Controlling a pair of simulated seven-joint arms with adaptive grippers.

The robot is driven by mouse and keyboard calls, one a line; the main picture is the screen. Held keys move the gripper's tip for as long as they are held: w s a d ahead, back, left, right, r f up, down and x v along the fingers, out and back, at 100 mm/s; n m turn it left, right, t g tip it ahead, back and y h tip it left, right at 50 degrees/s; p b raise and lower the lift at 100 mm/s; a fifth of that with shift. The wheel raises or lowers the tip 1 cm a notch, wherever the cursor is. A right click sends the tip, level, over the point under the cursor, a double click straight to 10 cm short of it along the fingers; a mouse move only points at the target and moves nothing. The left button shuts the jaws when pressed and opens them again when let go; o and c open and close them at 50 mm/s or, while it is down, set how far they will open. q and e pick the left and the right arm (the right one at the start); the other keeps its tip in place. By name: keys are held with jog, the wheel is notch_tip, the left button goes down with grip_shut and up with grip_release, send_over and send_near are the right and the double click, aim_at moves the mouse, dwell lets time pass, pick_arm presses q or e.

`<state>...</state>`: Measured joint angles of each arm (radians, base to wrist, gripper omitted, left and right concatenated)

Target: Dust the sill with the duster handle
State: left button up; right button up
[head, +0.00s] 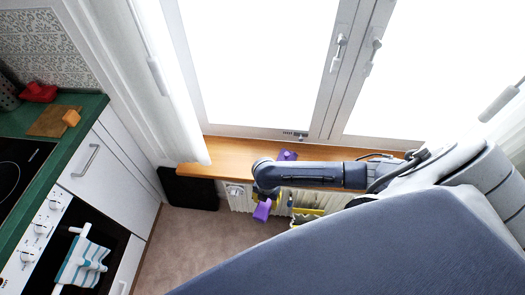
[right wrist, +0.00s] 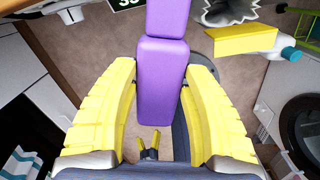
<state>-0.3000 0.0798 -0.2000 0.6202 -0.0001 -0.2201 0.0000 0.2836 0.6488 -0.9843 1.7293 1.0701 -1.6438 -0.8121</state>
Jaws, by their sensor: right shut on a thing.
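The wooden window sill (head: 228,158) runs below the window in the head view. My right gripper (head: 263,199) hangs at its front edge, partly hidden by my arm. It is shut on the purple duster handle (head: 262,211), whose block-like end sticks out below the fingers. In the right wrist view the purple handle (right wrist: 162,75) lies between the yellow fingers (right wrist: 160,105) and runs up out of the picture. Another purple piece (head: 287,155) shows over the sill beyond my arm. I cannot tell whether the handle touches the sill. My left gripper (right wrist: 148,143) shows small and far off, its fingers apart.
A yellow box (right wrist: 240,40), a white bottle (right wrist: 291,54) and a grey jagged object (right wrist: 230,10) show in the right wrist view. A black panel (head: 189,189) stands under the sill's left end. The green counter (head: 82,105) is at left; the floor between is clear.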

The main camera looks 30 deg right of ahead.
jog(key=shift+s+d, duration=0.35)
jog(key=shift+d, duration=0.05)
jog(key=shift+r, duration=0.1)
jog(key=shift+r, duration=3.5)
jog(key=s+a+r, duration=0.5)
jog(key=s+a, duration=0.1)
jog(key=s, duration=0.2)
jog(key=w+a+f+n, duration=0.3)
jog(key=w+a+f, duration=0.1)
jog(key=w+a, duration=0.1)
jog(key=w+d, duration=0.5)
jog(key=w, duration=0.1)
jog(key=shift+w+f, duration=0.15)
jog(key=shift+f, duration=2.8)
